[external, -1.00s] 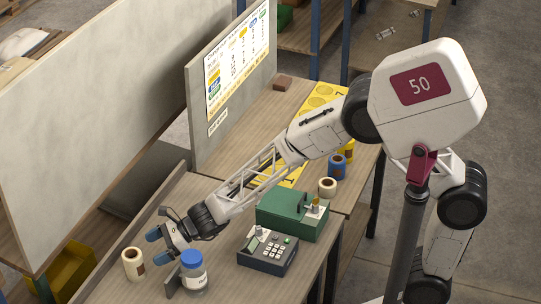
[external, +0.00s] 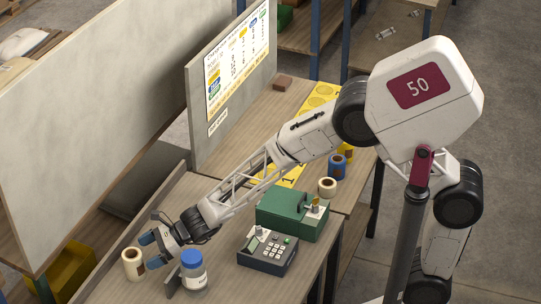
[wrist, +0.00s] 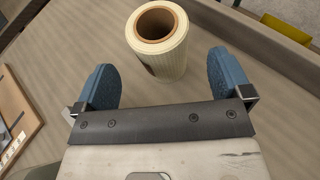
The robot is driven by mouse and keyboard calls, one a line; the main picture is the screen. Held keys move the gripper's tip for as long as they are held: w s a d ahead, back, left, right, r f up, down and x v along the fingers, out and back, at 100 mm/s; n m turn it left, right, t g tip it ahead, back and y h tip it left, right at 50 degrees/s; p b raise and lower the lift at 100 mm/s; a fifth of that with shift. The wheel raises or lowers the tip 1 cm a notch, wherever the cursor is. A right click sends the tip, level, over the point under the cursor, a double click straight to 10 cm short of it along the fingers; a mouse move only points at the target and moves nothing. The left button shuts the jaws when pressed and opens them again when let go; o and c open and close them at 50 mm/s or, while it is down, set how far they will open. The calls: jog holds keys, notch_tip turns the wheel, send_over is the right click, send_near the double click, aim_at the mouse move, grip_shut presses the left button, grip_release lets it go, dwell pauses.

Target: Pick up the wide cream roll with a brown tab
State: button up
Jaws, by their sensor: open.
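The wide cream roll with a brown tab (external: 132,264) stands upright on the wooden bench at the lower left in the external view. In the wrist view the cream roll (wrist: 158,42) shows its brown core from above, ahead of and between my two blue fingers. My gripper (external: 151,248) is close beside the roll, on its right. In the wrist view my gripper (wrist: 163,80) has its fingers spread apart with nothing held between them.
A jar with a blue lid (external: 193,272) stands just right of my gripper. A dark keypad device (external: 267,252) and a green box (external: 292,215) are farther right. Another cream roll (external: 327,188) and a blue roll (external: 337,167) stand farther back. A raised ledge (wrist: 262,22) runs beyond the cream roll.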

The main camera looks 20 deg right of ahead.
aim_at(135, 259)
jog(key=shift+a, duration=0.1)
jog(key=shift+x, duration=2.55)
jog(key=c, duration=1)
jog(key=shift+c, duration=0.2)
notch_tip(135, 259, up, 10)
